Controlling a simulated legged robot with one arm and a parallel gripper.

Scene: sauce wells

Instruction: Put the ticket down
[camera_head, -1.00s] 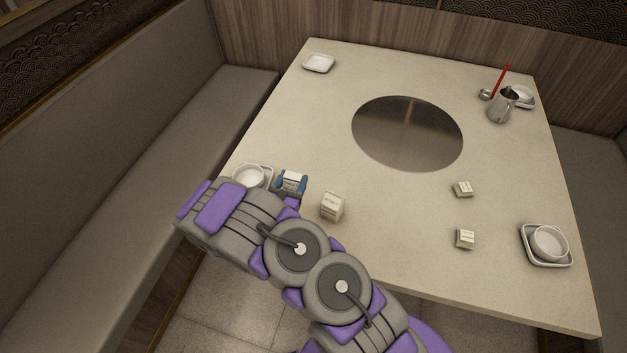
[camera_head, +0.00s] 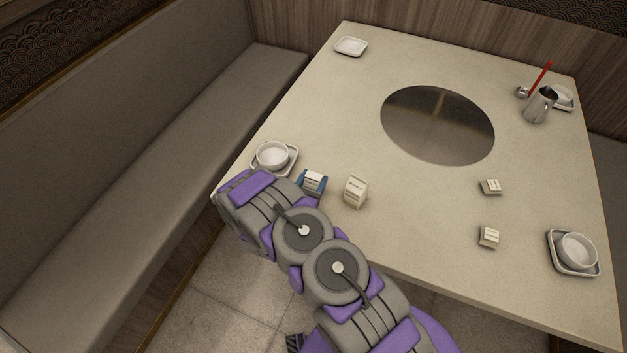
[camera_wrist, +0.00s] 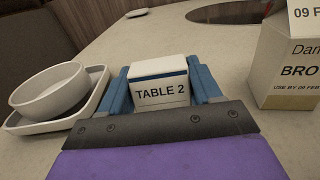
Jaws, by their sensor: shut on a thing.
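The ticket (camera_wrist: 160,88) is a small white block with "TABLE 2" printed on its front. My gripper (camera_wrist: 162,85) is shut on it, with a blue finger on each side. In the head view the ticket (camera_head: 314,177) sits between the blue fingertips (camera_head: 312,182) near the table's front left edge. It is upright and close to the table top (camera_head: 420,215); I cannot tell whether its base touches. It is between the bowl on its tray and the carton.
A white bowl (camera_head: 272,154) on a square tray (camera_head: 292,160) is close on the left. A printed carton (camera_head: 355,191) is close on the right. Two small blocks (camera_head: 490,187) (camera_head: 488,236) stand further right. A dark round plate (camera_head: 437,125) lies mid-table.

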